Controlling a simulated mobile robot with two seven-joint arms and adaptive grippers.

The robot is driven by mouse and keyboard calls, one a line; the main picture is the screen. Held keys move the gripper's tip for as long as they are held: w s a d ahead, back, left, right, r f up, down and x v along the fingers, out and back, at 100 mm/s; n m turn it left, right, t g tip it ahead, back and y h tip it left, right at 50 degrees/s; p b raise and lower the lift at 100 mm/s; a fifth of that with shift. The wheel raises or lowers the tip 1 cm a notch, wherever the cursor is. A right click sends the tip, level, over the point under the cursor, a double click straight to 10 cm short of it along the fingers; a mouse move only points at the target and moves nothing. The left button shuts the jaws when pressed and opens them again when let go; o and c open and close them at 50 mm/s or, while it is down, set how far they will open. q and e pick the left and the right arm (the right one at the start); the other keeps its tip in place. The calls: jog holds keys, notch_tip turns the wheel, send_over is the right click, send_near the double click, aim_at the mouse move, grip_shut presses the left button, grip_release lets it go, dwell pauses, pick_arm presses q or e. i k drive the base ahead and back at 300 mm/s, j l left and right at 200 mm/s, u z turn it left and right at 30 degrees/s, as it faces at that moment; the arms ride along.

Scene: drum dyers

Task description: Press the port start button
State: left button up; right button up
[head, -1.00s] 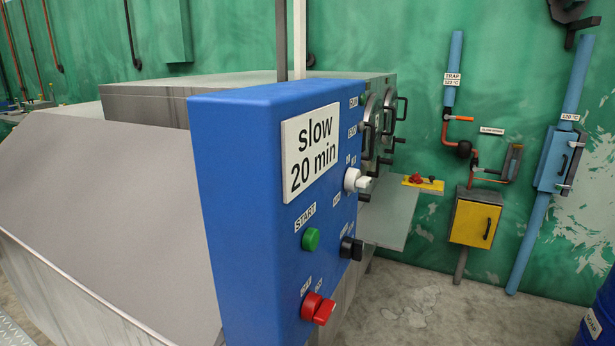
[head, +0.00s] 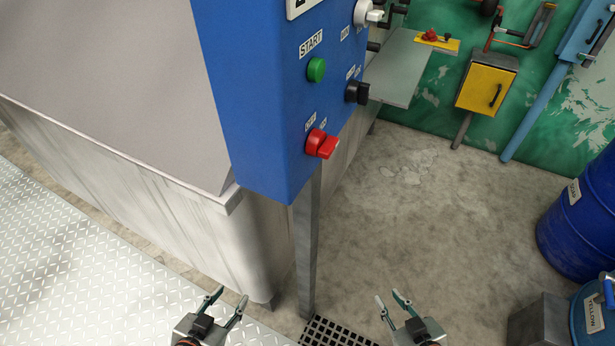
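The green start button (head: 317,70) is on the face of the blue control panel (head: 245,90), just below a START label (head: 311,43). A red knob (head: 320,144) is lower on the same face, and a black knob (head: 356,91) and a white knob (head: 367,13) are to the right. My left gripper (head: 228,302) is open and empty at the bottom of the view, well below the panel. My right gripper (head: 391,304) is open and empty at the bottom, right of the panel's post. Neither touches anything.
A grey metal post (head: 307,240) holds up the panel beside the large grey machine (head: 110,90). A floor grate (head: 335,332) lies between my grippers. Blue drums (head: 580,225) stand at the right. The concrete floor (head: 430,200) in the middle is clear.

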aim_at(316, 67)
jog(key=k+j+z, duration=0.15)
jog(key=j+z, duration=0.15)
jog(key=k+j+z, duration=0.25)
jog(key=j, duration=0.25)
jog(key=k+j+z, duration=0.15)
jog(key=j+z, duration=0.15)
jog(key=j, duration=0.1)
